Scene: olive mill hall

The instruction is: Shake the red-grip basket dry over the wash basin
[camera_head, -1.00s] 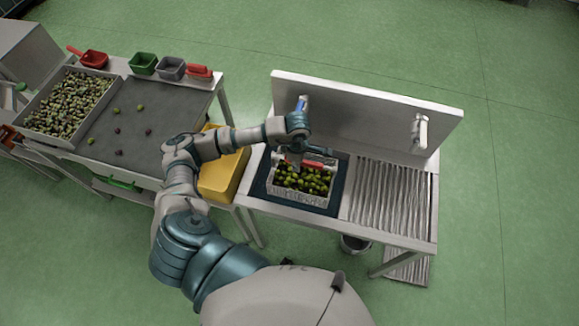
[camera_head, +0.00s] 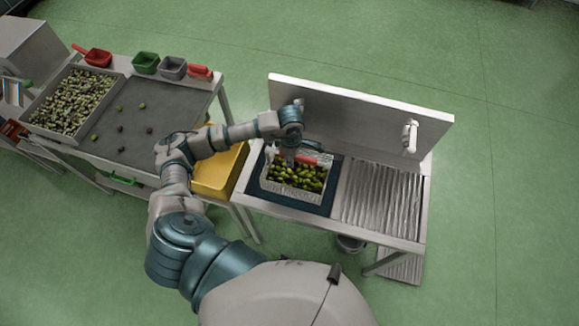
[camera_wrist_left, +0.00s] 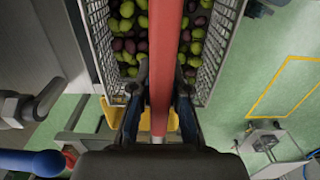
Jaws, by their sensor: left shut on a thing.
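The red-grip basket (camera_head: 264,184) is a pale mesh box full of green and dark olives (camera_head: 297,177), over the dark wash basin (camera_head: 318,209). Its red grip (camera_head: 309,160) runs across the top. My left gripper (camera_head: 291,157) is above the basket, shut on the red grip. In the left wrist view the gripper's fingers (camera_wrist_left: 158,110) close around the red grip (camera_wrist_left: 166,50), with the mesh walls (camera_wrist_left: 215,45) on both sides. The basket's underside is hidden, so I cannot tell its gap to the basin floor. My right gripper is not in view.
A ribbed drainboard (camera_head: 380,196) lies right of the basin, with a tall backsplash (camera_head: 350,115) behind. A yellow bin (camera_head: 222,175) stands to the left. Beyond it is a sorting table (camera_head: 165,110) with an olive tray (camera_head: 33,122) and small scoops.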

